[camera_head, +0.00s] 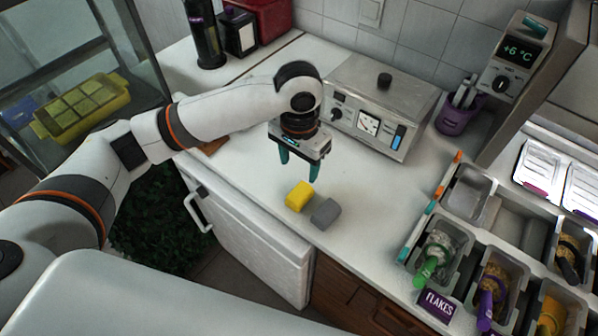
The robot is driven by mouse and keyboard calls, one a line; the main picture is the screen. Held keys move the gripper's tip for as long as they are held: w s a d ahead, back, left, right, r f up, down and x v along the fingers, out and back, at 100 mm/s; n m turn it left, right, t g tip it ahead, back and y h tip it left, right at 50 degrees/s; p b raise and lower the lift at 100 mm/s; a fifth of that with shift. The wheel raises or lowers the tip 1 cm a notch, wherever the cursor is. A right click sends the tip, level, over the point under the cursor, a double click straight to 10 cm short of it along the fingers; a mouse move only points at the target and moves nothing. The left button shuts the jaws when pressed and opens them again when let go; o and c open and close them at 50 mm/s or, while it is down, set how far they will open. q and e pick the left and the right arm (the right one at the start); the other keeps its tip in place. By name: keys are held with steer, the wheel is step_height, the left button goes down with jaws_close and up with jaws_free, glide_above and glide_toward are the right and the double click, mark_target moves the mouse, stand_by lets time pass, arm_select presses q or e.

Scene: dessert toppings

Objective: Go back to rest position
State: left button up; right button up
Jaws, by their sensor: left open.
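My left arm comes in from the left and reaches over the white counter (373,212). My left gripper (299,172) hangs fingers-down above the counter, with its two dark green fingers apart and nothing seen between them. A yellow block (299,195) lies on the counter just below and in front of the fingers. A grey block (326,213) lies beside it, to the right and nearer the counter's front edge. Both blocks are apart from the gripper. My right gripper is not in view.
A metal appliance (383,98) stands on the counter behind the gripper. At right is a rack of topping bins, with a scoop with a green handle (427,270) and a FLAKES label (437,304). A purple cup (455,117) stands at the back. A white-fronted cabinet (262,248) is below.

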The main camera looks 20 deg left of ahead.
arm_select(q)
steer(key=shift+r, duration=0.15)
stand_by(0.4)
steer(key=s+d+f+h, duration=0.1)
steer(key=s+d+f, duration=0.1)
steer(key=s+d+f+m+h, duration=0.1)
steer(key=s+d+f, duration=0.1)
steer(key=d, duration=0.1)
steer(key=shift+s+d+f+m+t, duration=0.1)
steer(key=shift+s+f+m+t, duration=0.15)
steer(key=shift+f+m+t, duration=0.1)
steer(key=s+a+f+n+t+y, duration=0.1)
steer(key=s+a+f+n, duration=0.1)
steer(key=s+a+f, duration=0.35)
steer(key=s+a+f+n+t+y, duration=0.1)
steer(key=s+a+f+n+t, duration=0.15)
steer(key=s+a, duration=0.6)
step_height(320, 180, down, 25)
steer(key=s+d+m+g, duration=0.1)
steer(key=s+d+g, duration=0.1)
steer(key=s, duration=0.1)
steer(key=s+a+f+g, duration=0.1)
steer(key=s+a+f, duration=0.2)
steer(key=s+f, duration=1.3)
steer(key=shift+a+f, duration=0.2)
steer(key=shift+f, duration=0.2)
